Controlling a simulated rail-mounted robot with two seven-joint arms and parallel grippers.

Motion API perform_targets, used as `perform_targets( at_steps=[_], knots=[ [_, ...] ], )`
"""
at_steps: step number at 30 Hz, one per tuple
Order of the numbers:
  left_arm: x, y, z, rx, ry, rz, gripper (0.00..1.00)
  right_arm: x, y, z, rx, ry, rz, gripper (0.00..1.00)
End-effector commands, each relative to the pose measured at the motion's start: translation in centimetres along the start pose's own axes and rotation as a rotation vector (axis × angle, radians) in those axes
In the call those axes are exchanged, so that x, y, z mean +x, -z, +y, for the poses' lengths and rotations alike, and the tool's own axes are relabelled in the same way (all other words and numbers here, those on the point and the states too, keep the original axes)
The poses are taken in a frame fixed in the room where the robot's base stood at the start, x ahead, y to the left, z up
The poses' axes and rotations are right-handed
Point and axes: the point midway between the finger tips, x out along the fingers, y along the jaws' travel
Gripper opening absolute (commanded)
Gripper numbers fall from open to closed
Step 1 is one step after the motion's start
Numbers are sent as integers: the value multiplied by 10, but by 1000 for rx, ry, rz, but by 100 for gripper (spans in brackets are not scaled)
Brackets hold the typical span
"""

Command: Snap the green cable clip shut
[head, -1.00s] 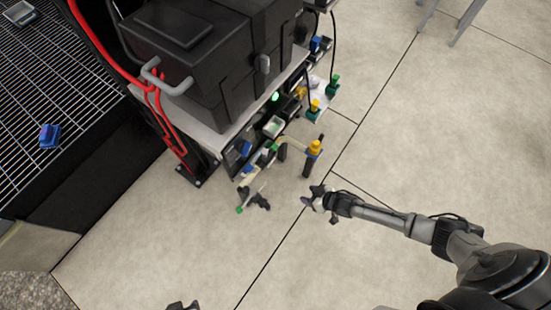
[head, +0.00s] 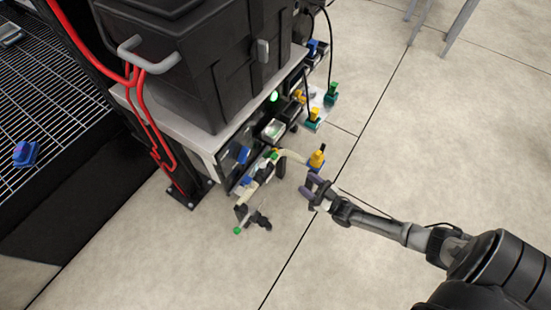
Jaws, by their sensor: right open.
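Two small green parts show near the front of the manifold. One green part (head: 273,155) is at the pale curved pipe by the panel. The other green part (head: 237,230) is at the lower end of a dark and pale fitting. Both are too small to tell which is the cable clip, or whether it is open or shut. My right gripper (head: 309,187) is open and empty, to the right of both green parts and just below the yellow-topped fitting (head: 317,157). My left gripper is not in view.
A black tote (head: 215,75) stands on a pale shelf above the panel. Red cables (head: 140,95) run down its left side. More green and yellow connectors (head: 314,116) sit behind. A blue part (head: 26,153) lies on the grating at left.

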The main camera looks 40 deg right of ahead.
Motion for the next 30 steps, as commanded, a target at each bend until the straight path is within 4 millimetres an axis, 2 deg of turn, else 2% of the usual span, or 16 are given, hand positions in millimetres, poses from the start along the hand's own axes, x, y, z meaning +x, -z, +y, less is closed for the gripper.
perform_targets(
  at_steps=[5,18,24,30],
  knots=[
    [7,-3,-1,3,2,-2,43,21,-1,0,-13,3,4,51],
    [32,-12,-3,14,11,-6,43,99,-3,0,-10,3,1,51],
    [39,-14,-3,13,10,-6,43,123,-2,0,-11,2,-1,51],
    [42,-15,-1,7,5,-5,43,134,-2,0,-10,2,-3,51]
  ],
)
